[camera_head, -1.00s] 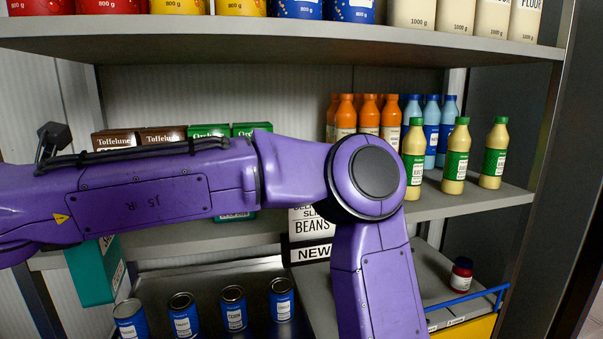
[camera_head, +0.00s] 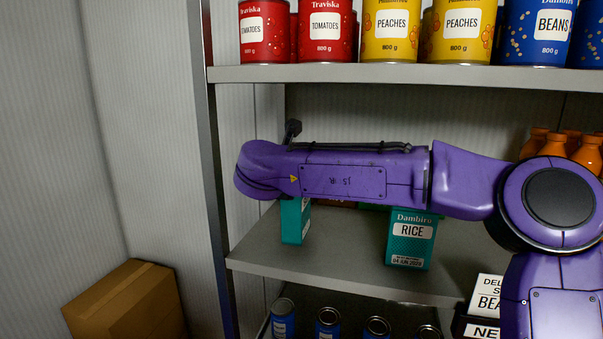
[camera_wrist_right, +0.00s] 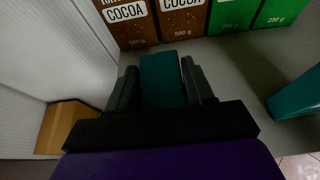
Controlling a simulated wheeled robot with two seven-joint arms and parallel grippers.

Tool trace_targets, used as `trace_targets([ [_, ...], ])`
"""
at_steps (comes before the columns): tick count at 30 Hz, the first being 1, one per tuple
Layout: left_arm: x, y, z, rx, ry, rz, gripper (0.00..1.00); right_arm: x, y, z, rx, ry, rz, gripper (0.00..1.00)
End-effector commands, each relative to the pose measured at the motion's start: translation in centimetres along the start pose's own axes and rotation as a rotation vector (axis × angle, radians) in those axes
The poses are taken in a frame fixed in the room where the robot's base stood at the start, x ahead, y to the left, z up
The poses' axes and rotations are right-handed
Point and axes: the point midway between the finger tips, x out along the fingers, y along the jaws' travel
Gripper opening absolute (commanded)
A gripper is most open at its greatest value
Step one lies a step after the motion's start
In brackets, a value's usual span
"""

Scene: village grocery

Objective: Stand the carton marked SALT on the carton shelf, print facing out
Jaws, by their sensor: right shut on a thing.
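A teal carton (camera_head: 293,222) hangs below my right wrist at the left end of the middle shelf (camera_head: 340,262). It looks upright. A strip of white label shows at its right edge; no word on it is readable. In the right wrist view my right gripper (camera_wrist_right: 162,85) is shut on this carton (camera_wrist_right: 162,78), a finger on each side. In the head view my arm hides the gripper and the carton's top. I cannot tell whether the carton's base touches the shelf. My left gripper is not in view.
A teal RICE carton (camera_head: 410,240) stands to the right on the same shelf, with bare shelf between. Brown COCOA cartons (camera_wrist_right: 182,22) and green cartons (camera_wrist_right: 232,15) stand behind. The shelf upright (camera_head: 212,180) is close at left. Blue cans (camera_head: 328,323) stand below.

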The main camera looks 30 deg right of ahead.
Motion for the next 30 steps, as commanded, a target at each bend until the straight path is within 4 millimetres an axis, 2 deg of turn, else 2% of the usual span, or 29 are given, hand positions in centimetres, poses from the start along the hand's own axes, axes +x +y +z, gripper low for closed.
trace_targets([
  [1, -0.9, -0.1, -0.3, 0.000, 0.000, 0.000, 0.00, 0.5, 0.0, 0.8, 0.000, 0.000, 0.001, 0.00],
  [6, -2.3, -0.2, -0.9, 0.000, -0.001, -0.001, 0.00, 2.7, -0.1, 1.8, 0.002, 0.000, -0.001, 0.00],
  [10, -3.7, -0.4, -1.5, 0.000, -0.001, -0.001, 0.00, 3.4, 0.0, -0.9, -0.005, 0.000, 0.001, 0.00],
  [14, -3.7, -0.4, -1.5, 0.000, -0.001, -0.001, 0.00, 3.9, 0.0, -2.0, 0.001, -0.003, 0.003, 0.00],
  [25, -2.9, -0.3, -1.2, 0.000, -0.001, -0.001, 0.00, 4.1, 0.0, -2.6, 0.003, -0.003, 0.002, 0.00],
  [26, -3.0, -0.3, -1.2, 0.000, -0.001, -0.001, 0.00, 4.0, 0.0, -2.5, 0.002, -0.002, 0.002, 0.58],
  [27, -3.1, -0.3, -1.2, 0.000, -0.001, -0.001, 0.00, 4.0, 0.0, -2.5, 0.002, -0.002, 0.002, 0.71],
  [28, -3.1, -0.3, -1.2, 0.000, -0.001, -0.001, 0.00, 4.0, 0.0, -2.5, 0.002, -0.002, 0.002, 0.77],
  [30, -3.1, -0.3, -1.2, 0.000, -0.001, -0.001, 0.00, 4.0, 0.0, -2.5, 0.002, -0.001, 0.002, 0.77],
])
